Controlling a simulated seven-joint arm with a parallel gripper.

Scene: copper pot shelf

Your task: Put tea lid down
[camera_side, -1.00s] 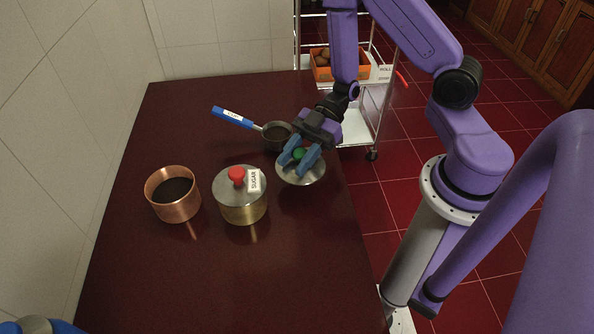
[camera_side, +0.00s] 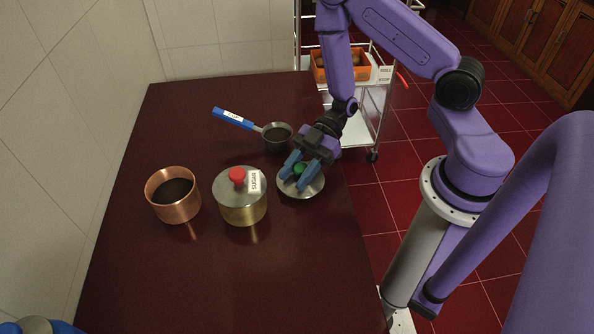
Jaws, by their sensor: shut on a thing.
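The tea lid (camera_side: 314,189) is a round silver lid with a green knob (camera_side: 299,169). It is at the right side of the dark red table, to the right of the sugar pot. My gripper (camera_side: 298,174) is shut on the green knob from above, with its blue fingers on either side of it. The lid looks roughly level and low at the table top. I cannot tell whether its rim touches the table.
The brass sugar pot (camera_side: 240,208) with a red-knobbed lid stands just left of the tea lid. An open copper pot (camera_side: 175,209) stands further left. A small saucepan (camera_side: 278,146) with a blue handle is behind. The table (camera_side: 220,290) is bare in front.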

